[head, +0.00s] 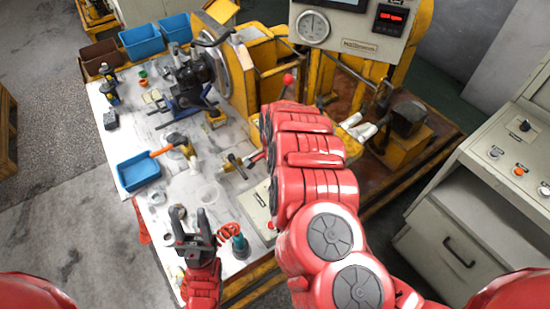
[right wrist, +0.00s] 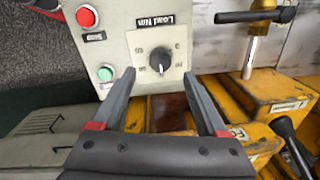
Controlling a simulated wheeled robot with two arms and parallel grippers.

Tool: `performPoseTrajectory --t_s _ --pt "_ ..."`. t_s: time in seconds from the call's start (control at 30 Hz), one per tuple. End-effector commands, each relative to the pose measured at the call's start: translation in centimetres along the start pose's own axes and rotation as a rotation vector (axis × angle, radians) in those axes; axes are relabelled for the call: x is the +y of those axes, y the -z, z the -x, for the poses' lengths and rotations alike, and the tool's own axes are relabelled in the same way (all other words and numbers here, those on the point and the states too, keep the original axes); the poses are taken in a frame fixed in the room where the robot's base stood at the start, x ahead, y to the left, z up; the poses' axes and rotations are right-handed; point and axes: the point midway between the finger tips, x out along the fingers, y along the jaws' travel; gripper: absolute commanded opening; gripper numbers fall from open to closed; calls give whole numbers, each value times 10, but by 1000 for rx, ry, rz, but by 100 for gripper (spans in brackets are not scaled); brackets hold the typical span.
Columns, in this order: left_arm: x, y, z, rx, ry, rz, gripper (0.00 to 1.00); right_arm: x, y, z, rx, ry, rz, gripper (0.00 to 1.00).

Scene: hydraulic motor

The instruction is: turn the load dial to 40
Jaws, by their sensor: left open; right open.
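The load dial (right wrist: 160,60) is a round black knob on a cream control panel (right wrist: 122,38), under an upside-down "Load Nm" label in the right wrist view. Small numbers ring it, but they and the knob's exact setting are too small to read surely. My right gripper (right wrist: 159,76) is open, its fingertips apart on either side of the knob's lower edge, with nothing between them. I cannot tell whether they touch the panel. In the head view my red right arm hides the dial and this gripper. My left gripper (head: 190,217) is open and empty over the table's near end.
A red button (right wrist: 87,16) and a green button (right wrist: 105,74) sit beside the dial. Yellow machine parts (right wrist: 265,98) lie close on the right. The white table (head: 150,205) holds a blue bin (head: 138,171) and tools. A grey cabinet (head: 465,205) stands at right.

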Motion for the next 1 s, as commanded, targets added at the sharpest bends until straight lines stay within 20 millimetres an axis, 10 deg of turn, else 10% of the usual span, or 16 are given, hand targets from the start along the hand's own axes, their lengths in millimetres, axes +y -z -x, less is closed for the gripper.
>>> performPoseTrajectory --t_s 0.37,1.0 --pt "-2 7 -44 0 0 0 50 -1 -1 91 2 3 -1 76" --pt "-2 8 -50 0 0 0 50 0 1 111 1 1 -1 76"
